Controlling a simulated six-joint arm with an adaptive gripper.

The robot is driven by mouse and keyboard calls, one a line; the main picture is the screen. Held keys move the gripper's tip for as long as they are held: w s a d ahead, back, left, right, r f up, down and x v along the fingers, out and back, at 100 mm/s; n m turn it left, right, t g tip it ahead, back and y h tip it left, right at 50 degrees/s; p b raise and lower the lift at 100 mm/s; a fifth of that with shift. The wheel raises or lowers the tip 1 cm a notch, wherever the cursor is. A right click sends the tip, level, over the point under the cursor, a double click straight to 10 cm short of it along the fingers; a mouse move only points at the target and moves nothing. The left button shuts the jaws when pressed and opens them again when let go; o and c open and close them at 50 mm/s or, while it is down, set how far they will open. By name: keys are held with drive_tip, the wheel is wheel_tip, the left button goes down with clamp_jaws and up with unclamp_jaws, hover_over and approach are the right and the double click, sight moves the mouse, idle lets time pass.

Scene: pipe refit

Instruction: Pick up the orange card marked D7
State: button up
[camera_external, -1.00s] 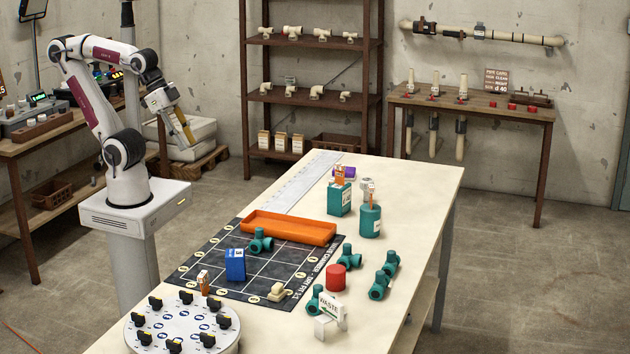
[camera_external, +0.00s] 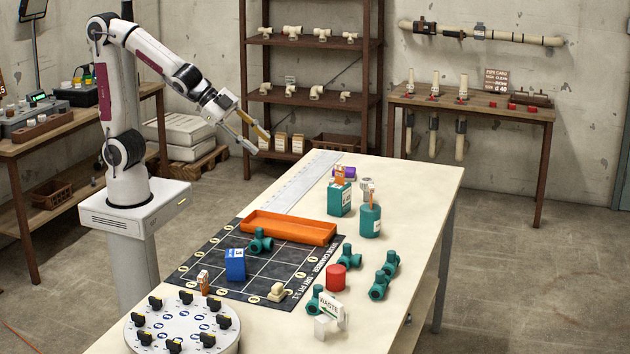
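Three small orange cards show in the outside view, and their marks are too small to read, so I cannot tell which is D7. One orange card (camera_external: 340,174) stands at the top of a teal box (camera_external: 339,201). Another orange card (camera_external: 372,196) stands at the top of a teal cylinder (camera_external: 370,222). A third orange card (camera_external: 204,283) stands at the mat's near left corner, beside the round dial plate. My gripper (camera_external: 262,146) is up in the air off the table's far left end, fingers apart and nothing between them. It is well away from all three cards.
An orange tray (camera_external: 288,229) lies on the dark gridded mat (camera_external: 215,263). A blue box (camera_external: 235,265), a red cylinder (camera_external: 336,278) and several teal fittings stand around it. The round plate (camera_external: 180,325) with black knobs is at the front. The table's right rear (camera_external: 425,180) is clear.

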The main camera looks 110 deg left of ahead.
drive_tip(key=w+d+f+m+h, duration=0.3)
drive_tip(key=w+d+f+m, duration=0.15)
drive_tip(key=w+d, duration=0.3)
drive_tip(key=m+g+h, duration=0.8)
drive_tip(key=g+h, duration=0.1)
drive_tip(key=h, duration=0.3)
approach(201, 273)
drive_tip(key=d, duration=0.2)
drive_tip(key=shift+d+f, duration=0.1)
drive_tip(key=shift+f, duration=0.2)
drive_tip(key=shift+x, duration=1.3)
drive_tip(key=shift+w+f, duration=0.1)
